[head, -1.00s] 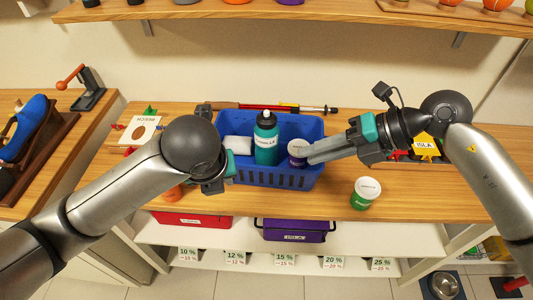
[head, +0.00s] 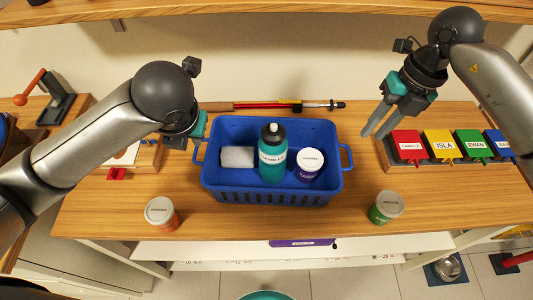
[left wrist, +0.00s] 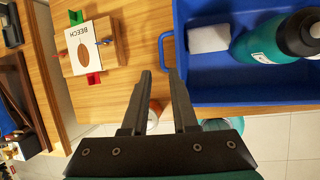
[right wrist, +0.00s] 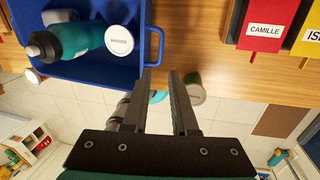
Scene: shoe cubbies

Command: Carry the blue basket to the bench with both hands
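The blue basket (head: 275,197) stands on the wooden counter with a loop handle on each end. It holds a teal bottle (head: 272,160), a purple jar with a white lid (head: 310,165) and a pale grey block (head: 238,157). My left gripper (left wrist: 162,78) is open and empty. In its wrist view the basket's left handle (left wrist: 163,48) lies just beyond the fingertips. My right gripper (head: 379,131) is open and empty to the right of the basket. In its wrist view the right handle (right wrist: 156,46) lies just beyond the fingertips. Neither gripper visibly touches a handle.
An orange jar (head: 161,214) and a green jar (head: 386,207) stand near the counter's front edge. A red rod (head: 270,105) lies behind the basket. A card stand (left wrist: 85,45) is at the left. A shelf (head: 270,12) hangs above.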

